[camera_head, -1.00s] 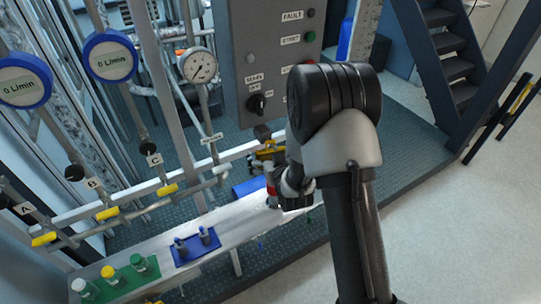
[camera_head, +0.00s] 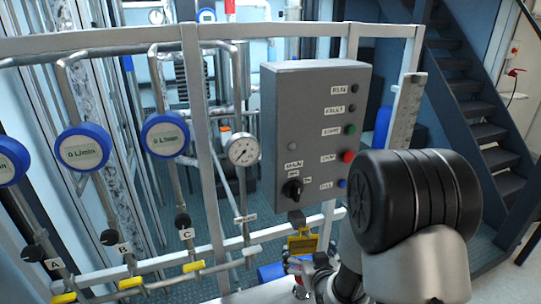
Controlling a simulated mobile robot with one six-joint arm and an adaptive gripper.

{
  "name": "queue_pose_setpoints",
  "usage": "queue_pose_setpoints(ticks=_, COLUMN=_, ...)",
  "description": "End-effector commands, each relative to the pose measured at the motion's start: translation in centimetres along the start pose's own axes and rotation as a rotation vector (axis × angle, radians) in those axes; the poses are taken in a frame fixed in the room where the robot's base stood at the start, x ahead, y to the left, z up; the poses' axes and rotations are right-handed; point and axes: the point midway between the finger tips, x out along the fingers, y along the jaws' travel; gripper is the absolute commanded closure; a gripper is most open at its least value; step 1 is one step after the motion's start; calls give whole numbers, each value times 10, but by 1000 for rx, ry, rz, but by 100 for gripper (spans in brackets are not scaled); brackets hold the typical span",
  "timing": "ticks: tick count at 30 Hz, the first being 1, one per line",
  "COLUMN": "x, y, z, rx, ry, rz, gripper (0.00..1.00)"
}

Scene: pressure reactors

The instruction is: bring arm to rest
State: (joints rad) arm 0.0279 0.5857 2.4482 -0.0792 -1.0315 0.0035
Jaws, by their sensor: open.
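My arm rises at the lower right of the head view, with a large black joint in front of the rig. My gripper (camera_head: 292,263) is at the bottom centre, small and partly hidden by my own arm. Its fingers point left and stand apart, and I see nothing between them. It is below the grey control box, close to a yellow part (camera_head: 303,242).
A grey control box (camera_head: 318,120) with buttons and a black knob hangs on the pipe frame. A pressure gauge (camera_head: 243,149), blue-rimmed flow meters (camera_head: 165,134) and yellow-handled valves (camera_head: 130,283) are at left. Stairs (camera_head: 465,110) stand at right.

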Motion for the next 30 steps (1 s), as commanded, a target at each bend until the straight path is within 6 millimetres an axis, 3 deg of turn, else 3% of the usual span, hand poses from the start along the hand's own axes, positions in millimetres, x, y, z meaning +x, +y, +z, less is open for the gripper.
queue_pose_setpoints(ticks=5, x=-31, y=3, z=-31, rx=-8, ry=-107, rz=17, gripper=0)
queue_pose_setpoints(ticks=12, x=-112, y=4, z=-48, rx=1, ry=-311, rz=39, gripper=0)
queue_pose_setpoints(ticks=17, x=-182, y=1, z=-42, rx=12, ry=-446, rz=45, gripper=0)
queue_pose_setpoints(ticks=24, x=-288, y=-7, z=-13, rx=33, ry=-631, rz=41, gripper=0)
queue_pose_setpoints(ticks=27, x=-317, y=-9, z=-2, rx=37, ry=-682, rz=38, gripper=0)
queue_pose_setpoints(ticks=30, x=-334, y=-11, z=6, rx=39, ry=-715, rz=35, gripper=0)
